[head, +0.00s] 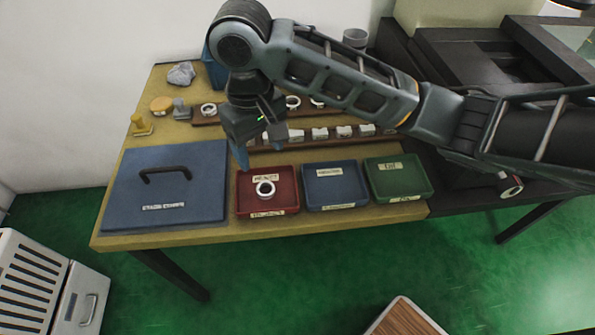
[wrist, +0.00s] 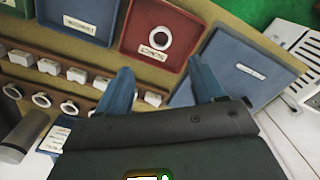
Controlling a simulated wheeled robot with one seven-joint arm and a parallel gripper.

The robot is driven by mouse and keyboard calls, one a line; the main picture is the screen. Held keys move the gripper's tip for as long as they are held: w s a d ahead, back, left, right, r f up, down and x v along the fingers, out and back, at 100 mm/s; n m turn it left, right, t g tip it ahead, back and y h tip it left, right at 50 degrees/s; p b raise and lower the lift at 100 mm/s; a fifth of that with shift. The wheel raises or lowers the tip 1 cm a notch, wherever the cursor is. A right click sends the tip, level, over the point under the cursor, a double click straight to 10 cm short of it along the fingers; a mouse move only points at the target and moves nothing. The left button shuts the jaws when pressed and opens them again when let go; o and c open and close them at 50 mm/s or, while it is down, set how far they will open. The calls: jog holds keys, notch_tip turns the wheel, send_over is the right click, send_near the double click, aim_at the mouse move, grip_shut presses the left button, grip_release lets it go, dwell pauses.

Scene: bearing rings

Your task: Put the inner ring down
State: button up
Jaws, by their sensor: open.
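A white ring (head: 265,188) lies flat in the red tray (head: 284,209) on the wooden table. It also shows in the wrist view (wrist: 159,38), inside the red tray (wrist: 133,15). My gripper (head: 256,149) hangs above the table, just behind the red tray and apart from the ring. In the wrist view my gripper (wrist: 164,82) has its two blue fingers spread, with nothing between them. I cannot tell from its look whether this ring is the inner one.
A blue tray (head: 336,190) and a green tray (head: 399,181) stand to the right of the red one. A dark blue panel with a handle (head: 165,192) lies to the left. Racks with several rings and blocks (head: 320,134) stand behind the trays.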

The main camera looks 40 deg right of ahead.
jog(key=a+r+m+t+y, duration=0.15)
jog(key=a+t+y, duration=0.3)
jog(key=a, duration=0.75)
jog(key=a+r+m+t+y, duration=0.1)
jog(key=a+r+t+y, duration=0.3)
jog(key=a, duration=0.8)
jog(key=s+d+f+m+t+h, duration=0.2)
jog(key=s+d+f+t+h, duration=0.15)
jog(key=s+d, duration=0.4)
jog(key=s+d+f+m+t+h, duration=0.1)
jog(key=s+d+f+t+h, duration=0.2)
jog(key=s, duration=0.7)
jog(key=s+d+r+n+h, duration=0.1)
jog(key=s+d+r+n, duration=0.1)
jog(key=s+d, duration=0.4)
jog(key=s+d+r+n+h, duration=0.1)
jog(key=s+d+n, duration=0.3)
jog(key=s+d, duration=0.3)
jog(key=v, duration=0.3)
jog(key=shift+d, duration=0.15)
jog(key=shift+s, duration=0.1)
